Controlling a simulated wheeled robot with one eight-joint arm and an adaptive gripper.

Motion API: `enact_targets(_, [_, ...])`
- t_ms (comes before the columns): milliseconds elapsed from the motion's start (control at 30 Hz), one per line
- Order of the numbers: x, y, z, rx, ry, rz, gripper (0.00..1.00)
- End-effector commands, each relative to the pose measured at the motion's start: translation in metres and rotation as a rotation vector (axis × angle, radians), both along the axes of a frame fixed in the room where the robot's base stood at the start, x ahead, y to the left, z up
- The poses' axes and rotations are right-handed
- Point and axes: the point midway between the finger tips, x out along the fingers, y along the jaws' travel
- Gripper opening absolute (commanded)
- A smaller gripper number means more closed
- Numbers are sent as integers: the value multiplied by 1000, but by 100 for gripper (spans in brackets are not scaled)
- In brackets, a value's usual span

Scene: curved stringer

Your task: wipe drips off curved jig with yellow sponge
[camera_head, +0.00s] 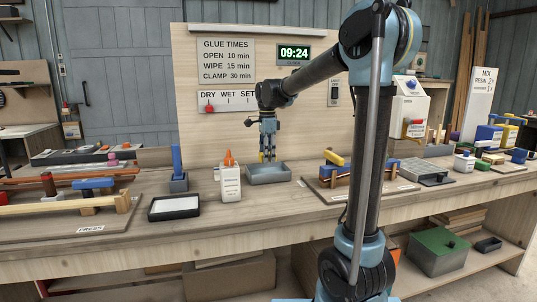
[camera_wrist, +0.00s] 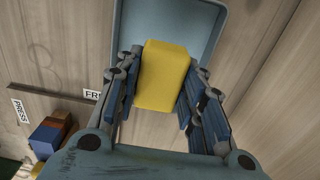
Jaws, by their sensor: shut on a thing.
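My gripper (camera_head: 268,155) hangs over the grey open tray (camera_head: 268,173) at the bench's middle. In the wrist view my gripper (camera_wrist: 156,98) is shut on the yellow sponge (camera_wrist: 163,75), a block held between the two fingers. The grey tray (camera_wrist: 207,18) shows behind it. The sponge is a small yellow patch (camera_head: 262,157) in the head view. Another board with long wooden strips and clamps (camera_head: 60,202) lies at left. I cannot tell which is the curved jig; no drips are discernible.
A white bottle with an orange tip (camera_head: 230,183) stands just left of the tray. Left of it are a black shallow tray (camera_head: 174,208) and an upright blue tool (camera_head: 177,163). A dispenser (camera_head: 409,110) stands at back right. Bare bench lies in front of the tray.

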Motion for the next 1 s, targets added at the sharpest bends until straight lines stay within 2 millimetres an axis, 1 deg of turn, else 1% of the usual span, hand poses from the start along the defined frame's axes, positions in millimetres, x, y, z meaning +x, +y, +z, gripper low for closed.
enact_targets(167, [1,-2,-10,0,0,-3,20])
enact_targets(600, [2,-6,-48,0,0,-9,20])
enact_targets(800, [2,-7,-57,0,0,-9,20])
enact_targets(1000, [2,-7,-59,0,0,-9,20])
